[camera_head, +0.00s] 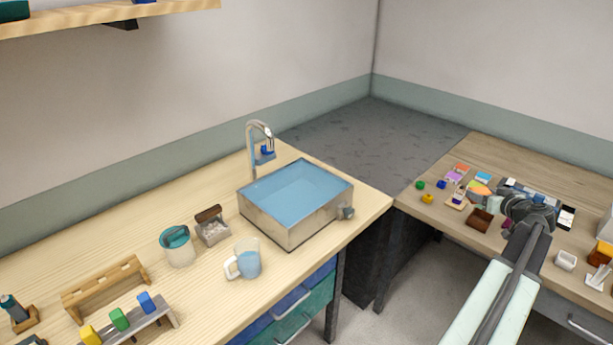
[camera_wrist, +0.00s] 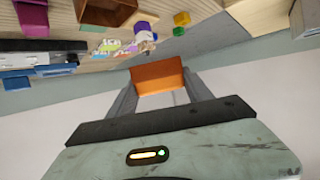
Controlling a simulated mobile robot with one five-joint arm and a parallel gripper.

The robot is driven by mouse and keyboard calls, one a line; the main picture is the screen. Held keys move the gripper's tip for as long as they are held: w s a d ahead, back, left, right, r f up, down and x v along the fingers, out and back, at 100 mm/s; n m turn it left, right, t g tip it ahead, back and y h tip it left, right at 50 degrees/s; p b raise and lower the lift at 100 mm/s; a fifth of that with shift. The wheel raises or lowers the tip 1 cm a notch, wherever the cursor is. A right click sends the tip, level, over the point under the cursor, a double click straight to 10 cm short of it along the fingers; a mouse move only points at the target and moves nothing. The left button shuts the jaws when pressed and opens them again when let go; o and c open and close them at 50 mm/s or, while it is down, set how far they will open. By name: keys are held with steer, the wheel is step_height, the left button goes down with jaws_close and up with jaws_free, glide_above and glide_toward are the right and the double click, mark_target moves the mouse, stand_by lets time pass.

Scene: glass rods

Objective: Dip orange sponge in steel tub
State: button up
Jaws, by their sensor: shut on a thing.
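The orange sponge (camera_wrist: 158,76) shows in the wrist view as an orange block between the two fingers of my gripper (camera_wrist: 160,92). My gripper is shut on it. In the head view my gripper (camera_head: 496,203) is over the right-hand table, and the sponge cannot be clearly told from the small coloured things there. The steel tub (camera_head: 286,231) stands on the left counter under a tap, filled with blue water. My gripper is well to the right of the tub, across the gap between the tables.
A clear mug (camera_head: 247,259), a teal-topped jar (camera_head: 177,247), a small metal box (camera_head: 212,228) and a wooden rack (camera_head: 105,286) stand left of the tub. Several small objects, a brown box (camera_head: 480,220) and a white cup (camera_head: 566,260) crowd the right table. A tap (camera_head: 254,155) rises behind the tub.

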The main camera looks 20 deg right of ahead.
step_height(320, 180, up, 5)
steer(key=p, duration=0.5)
steer(key=shift+r, duration=0.2)
steer(key=shift+f, duration=0.15)
